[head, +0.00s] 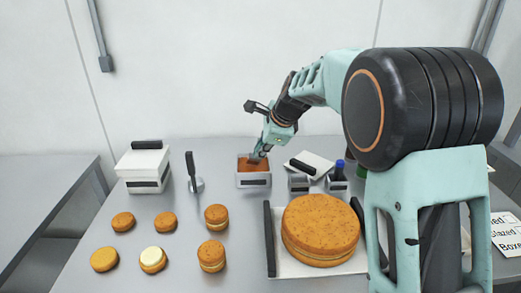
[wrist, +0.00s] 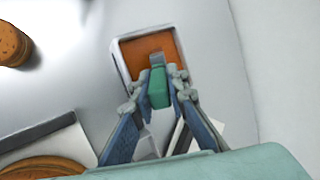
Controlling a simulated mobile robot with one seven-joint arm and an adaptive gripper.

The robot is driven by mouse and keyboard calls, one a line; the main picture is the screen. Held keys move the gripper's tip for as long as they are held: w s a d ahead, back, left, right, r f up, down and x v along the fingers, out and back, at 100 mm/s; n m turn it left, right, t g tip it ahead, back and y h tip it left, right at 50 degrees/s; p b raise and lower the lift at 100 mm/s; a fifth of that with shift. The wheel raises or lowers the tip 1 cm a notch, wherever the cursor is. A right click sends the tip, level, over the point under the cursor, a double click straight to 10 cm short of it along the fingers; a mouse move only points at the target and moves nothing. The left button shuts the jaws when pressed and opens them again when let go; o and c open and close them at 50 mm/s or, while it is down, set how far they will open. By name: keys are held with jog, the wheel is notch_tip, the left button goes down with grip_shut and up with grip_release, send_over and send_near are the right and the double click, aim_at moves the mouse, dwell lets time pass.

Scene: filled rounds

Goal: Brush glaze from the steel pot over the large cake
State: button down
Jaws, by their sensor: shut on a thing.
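The steel pot (head: 254,183) stands at the middle back of the table with orange-brown glaze (head: 253,164) in it. It also shows in the wrist view (wrist: 117,58). My gripper (head: 263,151) is shut on the green handle of a brush (wrist: 158,90). The brush's grey end points into the pot's opening; I cannot tell whether it touches the glaze. The large cake (head: 320,228), two brown layers with a paler band between, lies on a white tray (head: 285,265) at the front right. Its edge shows in the wrist view (wrist: 45,171).
Several small round cakes (head: 123,221) stand at the left front. A white box (head: 145,165) and a dark-handled tool (head: 190,170) are behind them. Small containers (head: 299,183) and a white board (head: 318,160) lie right of the pot. My arm hides part of the right side.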

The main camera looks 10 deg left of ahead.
jog(key=shift+r+p, duration=3.3)
jog(key=shift+r, duration=0.25)
jog(key=shift+f, duration=0.1)
